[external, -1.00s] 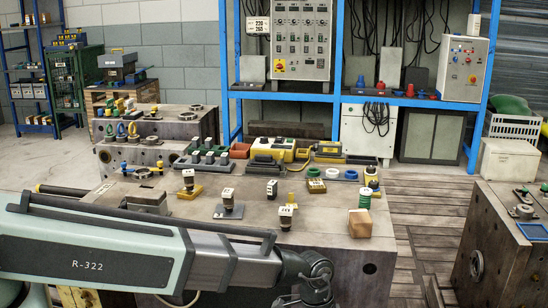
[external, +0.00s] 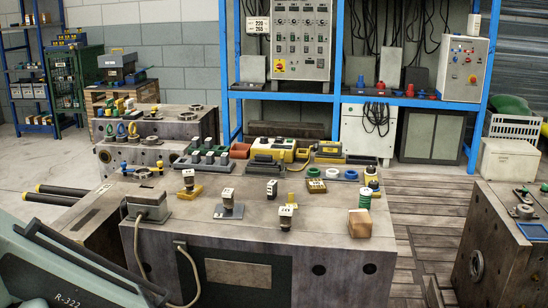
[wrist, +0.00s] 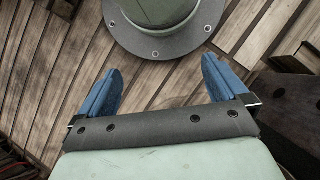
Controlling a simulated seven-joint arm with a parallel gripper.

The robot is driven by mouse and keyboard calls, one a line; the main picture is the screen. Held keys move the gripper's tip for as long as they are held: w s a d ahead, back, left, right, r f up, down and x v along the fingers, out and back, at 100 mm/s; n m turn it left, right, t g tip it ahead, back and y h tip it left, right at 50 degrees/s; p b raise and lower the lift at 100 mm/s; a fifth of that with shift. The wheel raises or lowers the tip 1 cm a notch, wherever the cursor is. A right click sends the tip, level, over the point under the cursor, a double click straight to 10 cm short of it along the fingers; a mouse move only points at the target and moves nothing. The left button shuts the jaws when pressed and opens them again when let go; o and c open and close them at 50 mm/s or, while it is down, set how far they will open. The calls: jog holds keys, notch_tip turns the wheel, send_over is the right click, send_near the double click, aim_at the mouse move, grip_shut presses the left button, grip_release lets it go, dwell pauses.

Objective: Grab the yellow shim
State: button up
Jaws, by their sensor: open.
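Several small yellow pieces are on the middle bench in the external view; I cannot tell for certain which is the shim. A flat yellow plate (external: 196,194) lies under a dark block with a white top at left. A yellow piece with a white label (external: 316,186) lies right of the middle. A yellow piece (external: 291,197) stands behind a white-topped block near the front. Another yellow piece (external: 373,184) is at the right. My gripper (wrist: 161,66) is open and empty in the wrist view, above plank flooring, with no yellow piece near. The external view does not show it.
A grey connector box (external: 149,206) with cables is at front left. Trays and parts line the back. A second heavy block (external: 500,250) is at far right, beyond a floor gap.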

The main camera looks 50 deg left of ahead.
jog(key=s, duration=0.3)
jog(key=shift+s+a+n+g, duration=0.25)
jog(key=shift+a+n+g, duration=0.05)
jog(key=shift+a, duration=0.1)
jog(key=c, duration=1)
jog(key=shift+w, duration=0.15)
